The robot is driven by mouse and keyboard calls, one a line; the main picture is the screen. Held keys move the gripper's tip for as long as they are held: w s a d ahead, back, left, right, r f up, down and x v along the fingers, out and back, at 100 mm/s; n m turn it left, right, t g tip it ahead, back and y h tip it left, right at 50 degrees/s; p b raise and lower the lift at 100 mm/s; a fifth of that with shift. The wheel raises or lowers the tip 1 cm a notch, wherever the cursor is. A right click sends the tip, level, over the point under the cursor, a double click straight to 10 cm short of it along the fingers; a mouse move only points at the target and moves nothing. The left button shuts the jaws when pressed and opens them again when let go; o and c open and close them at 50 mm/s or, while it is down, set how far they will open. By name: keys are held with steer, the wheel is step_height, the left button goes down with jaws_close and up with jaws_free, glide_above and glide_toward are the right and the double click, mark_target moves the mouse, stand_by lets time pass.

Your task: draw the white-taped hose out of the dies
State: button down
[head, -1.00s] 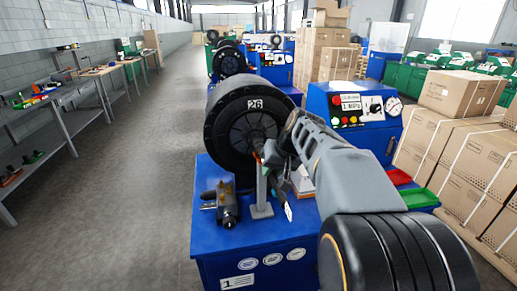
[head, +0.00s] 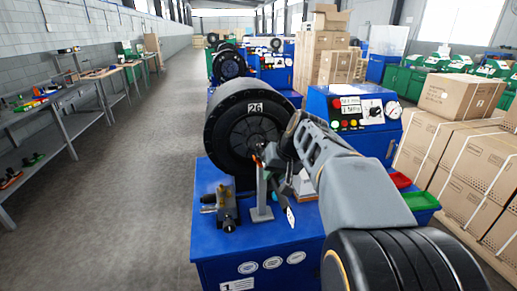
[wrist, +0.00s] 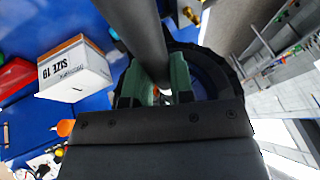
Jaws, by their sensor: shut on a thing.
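The crimper with its black round die head (head: 224,130), marked 26, stands on a blue bench. My gripper (head: 270,157) is in front of the die opening. In the wrist view its green fingers (wrist: 154,88) are shut on a dark hose (wrist: 148,50), which runs up out of the picture. In the head view the hose slants down from the gripper toward me, with a white patch (head: 290,215), probably the tape, near its lower end. An orange bit (head: 257,160) shows by the opening. My gripper hides whether the hose's other end is inside the dies.
A grey upright stand (head: 262,200) is close below the gripper. A dark tool (head: 227,208) lies left of it. A white SIZE 19 box (wrist: 75,70) lies on the bench. A blue control cabinet (head: 350,118) and green tray (head: 421,200) are right. The left aisle is clear.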

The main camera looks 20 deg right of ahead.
steer(key=shift+r+p, duration=2.15)
steer(key=shift+r, duration=0.95)
